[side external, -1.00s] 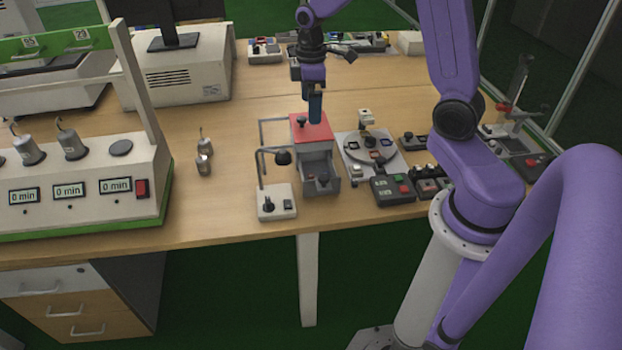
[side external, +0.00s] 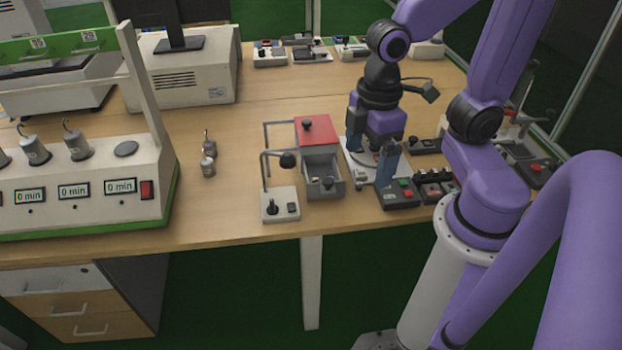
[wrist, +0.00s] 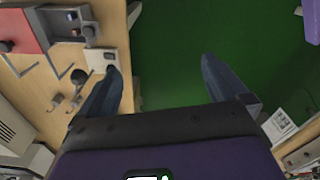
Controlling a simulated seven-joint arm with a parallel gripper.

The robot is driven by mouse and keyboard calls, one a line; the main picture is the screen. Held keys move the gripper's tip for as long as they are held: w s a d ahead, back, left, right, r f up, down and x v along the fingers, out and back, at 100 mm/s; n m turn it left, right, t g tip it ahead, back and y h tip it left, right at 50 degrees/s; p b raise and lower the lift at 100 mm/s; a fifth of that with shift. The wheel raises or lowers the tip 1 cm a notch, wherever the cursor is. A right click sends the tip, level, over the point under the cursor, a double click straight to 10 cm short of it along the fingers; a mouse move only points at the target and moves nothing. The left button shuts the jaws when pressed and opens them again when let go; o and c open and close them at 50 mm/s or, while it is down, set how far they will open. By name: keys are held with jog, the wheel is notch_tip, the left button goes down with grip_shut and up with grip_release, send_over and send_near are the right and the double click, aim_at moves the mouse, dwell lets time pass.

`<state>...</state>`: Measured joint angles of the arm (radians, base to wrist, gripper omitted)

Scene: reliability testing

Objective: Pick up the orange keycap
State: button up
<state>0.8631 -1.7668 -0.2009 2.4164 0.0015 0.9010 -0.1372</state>
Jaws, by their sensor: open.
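I cannot pick out an orange keycap for sure. A small orange-pink spot (side external: 315,181) shows in the open grey drawer (side external: 325,190), beside a dark knob, too small to identify.
A dark button box (side external: 398,196) sits right by my gripper. Two metal weights (side external: 208,160) stand on the open table (side external: 240,190) at left. The wrist view shows green floor (wrist: 165,40) past the table edge.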

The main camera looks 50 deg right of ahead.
jog(key=shift+n, duration=0.3)
jog(key=s, duration=0.4)
jog(key=shift+s+d, duration=0.2)
jog(key=shift+s, duration=0.05)
jog(key=shift+c, duration=0.3)
jog(key=shift+s, duration=0.25)
jog(key=c, duration=0.9)
jog(key=m, duration=0.4)
send_over(314, 178)
notch_tip(314, 178, down, 11)
notch_tip(314, 178, down, 16)
jog(key=shift+f, duration=0.1)
